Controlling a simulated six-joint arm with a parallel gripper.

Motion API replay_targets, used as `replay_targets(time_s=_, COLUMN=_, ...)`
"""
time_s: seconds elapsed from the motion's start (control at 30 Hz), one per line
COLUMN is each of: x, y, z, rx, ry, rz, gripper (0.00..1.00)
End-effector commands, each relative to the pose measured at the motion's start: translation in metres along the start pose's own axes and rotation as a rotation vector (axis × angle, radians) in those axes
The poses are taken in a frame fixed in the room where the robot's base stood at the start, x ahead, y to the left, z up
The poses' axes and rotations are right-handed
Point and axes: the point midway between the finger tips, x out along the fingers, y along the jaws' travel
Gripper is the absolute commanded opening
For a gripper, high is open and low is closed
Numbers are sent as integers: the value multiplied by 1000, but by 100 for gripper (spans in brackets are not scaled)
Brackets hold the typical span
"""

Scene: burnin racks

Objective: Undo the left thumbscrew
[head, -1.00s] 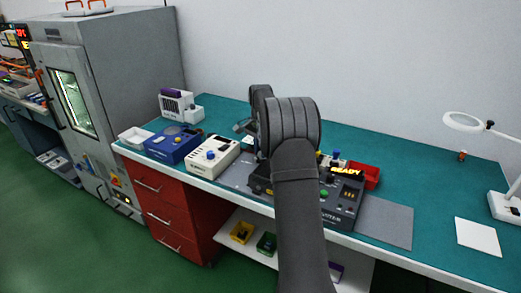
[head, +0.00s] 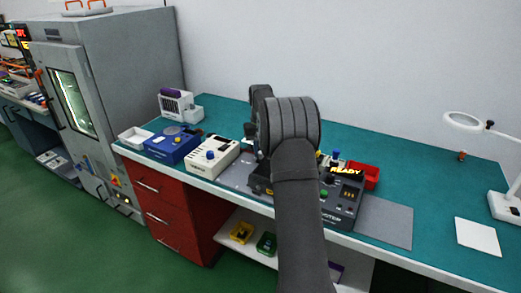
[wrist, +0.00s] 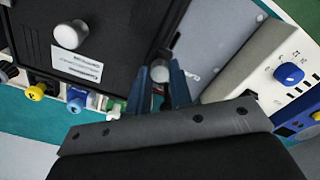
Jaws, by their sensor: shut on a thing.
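In the wrist view a grey thumbscrew (wrist: 159,74) sits at the edge of a black panel (wrist: 115,30) with a white label. My gripper (wrist: 161,82) has its two blue-grey fingers on either side of this thumbscrew, shut on it. A second, larger-looking pale thumbscrew (wrist: 70,35) stands on the panel to the left in that view, apart from the fingers. In the head view the black tester (head: 345,205) with a lit READY sign is partly hidden behind my arm. The fingers and thumbscrews are hidden there.
A cream device (head: 208,158) with a blue knob and a blue device (head: 173,145) stand left of the tester. A red bin (head: 371,177) stands behind it. A lamp (head: 505,205) is at far right.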

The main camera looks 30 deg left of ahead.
Motion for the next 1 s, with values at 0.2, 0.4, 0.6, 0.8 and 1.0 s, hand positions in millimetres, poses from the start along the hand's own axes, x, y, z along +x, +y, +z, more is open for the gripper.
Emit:
replay_targets(time_s=0.2, x=-1, y=0, z=-1, rx=-122, ry=4, rz=1, gripper=0)
replay_targets(time_s=0.4, x=-1, y=0, z=-1, rx=-186, ry=4, rz=1, gripper=0)
replay_targets(time_s=0.6, x=-2, y=0, z=-1, rx=-209, ry=4, rz=1, gripper=0)
replay_targets(time_s=0.8, x=-2, y=0, z=-1, rx=-211, ry=5, rz=1, gripper=0)
replay_targets(time_s=1.0, x=-2, y=0, z=-1, rx=-211, ry=5, rz=1, gripper=27)
